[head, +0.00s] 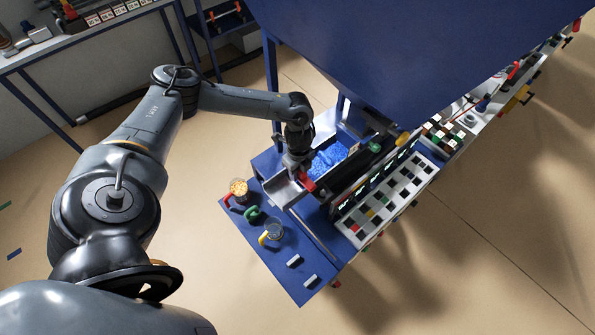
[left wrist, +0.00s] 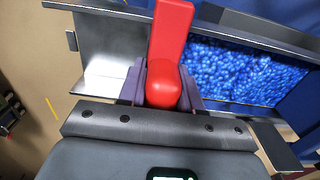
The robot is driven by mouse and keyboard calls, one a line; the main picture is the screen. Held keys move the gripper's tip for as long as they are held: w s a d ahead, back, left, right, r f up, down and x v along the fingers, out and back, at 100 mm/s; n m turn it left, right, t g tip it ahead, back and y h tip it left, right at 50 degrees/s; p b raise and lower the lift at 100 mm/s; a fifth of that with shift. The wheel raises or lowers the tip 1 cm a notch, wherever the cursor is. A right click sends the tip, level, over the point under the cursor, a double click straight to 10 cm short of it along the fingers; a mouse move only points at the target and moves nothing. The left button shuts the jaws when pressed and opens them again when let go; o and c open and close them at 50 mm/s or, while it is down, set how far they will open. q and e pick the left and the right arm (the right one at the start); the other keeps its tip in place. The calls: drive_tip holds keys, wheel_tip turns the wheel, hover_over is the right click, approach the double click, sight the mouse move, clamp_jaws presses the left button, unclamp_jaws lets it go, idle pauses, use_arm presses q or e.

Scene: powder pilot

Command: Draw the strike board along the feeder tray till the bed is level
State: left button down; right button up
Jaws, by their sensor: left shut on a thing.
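The feeder tray (head: 283,192) stands under the blue hopper and holds a bed of blue pellets (head: 328,160). My left gripper (head: 303,176) is over the tray, shut on the red strike board (head: 307,183). In the left wrist view the strike board (left wrist: 172,28) rises between the fingers (left wrist: 163,88). The pellets (left wrist: 240,72) lie to its right. The bare metal tray floor (left wrist: 112,50) shows to its left. The board's lower edge is hidden, so its contact with the bed cannot be told. My right gripper is not in view.
A jar of orange pellets (head: 238,187), a green item (head: 254,213) and a clear mug with a yellow handle (head: 272,230) stand on the blue table (head: 308,251) near the tray. A control panel (head: 395,190) flanks the tray's right. The hopper (head: 400,50) overhangs behind.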

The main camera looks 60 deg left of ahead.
use_arm(q)
drive_tip(key=shift+w+a+r, duration=0.1)
drive_tip(key=shift+w+a, duration=0.1)
drive_tip(key=shift+w, duration=0.85)
drive_tip(key=shift+w, duration=0.1)
drive_tip(key=shift+w+a+b, duration=0.15)
drive_tip(key=shift+w+b, duration=0.2)
drive_tip(key=shift+w, duration=0.2)
drive_tip(key=shift+w+a+b, duration=0.15)
drive_tip(key=shift+w+b, duration=0.2)
drive_tip(key=shift+w, duration=0.2)
drive_tip(key=shift+w+a+f+b, duration=0.15)
drive_tip(key=shift+w+b, duration=0.15)
drive_tip(key=shift+w, duration=0.3)
drive_tip(key=shift+w+a+f+b, duration=0.15)
drive_tip(key=shift+w+b, duration=0.15)
drive_tip(key=shift+w, duration=0.25)
drive_tip(key=shift+w, duration=0.1)
drive_tip(key=shift+w, duration=0.15)
drive_tip(key=shift+w+a+r+b, duration=0.1)
drive_tip(key=shift+w+b, duration=0.2)
drive_tip(key=shift+w, duration=0.2)
drive_tip(key=shift+w+a+r+b, duration=0.1)
drive_tip(key=shift+w+b, duration=0.2)
drive_tip(key=shift+w, duration=0.15)
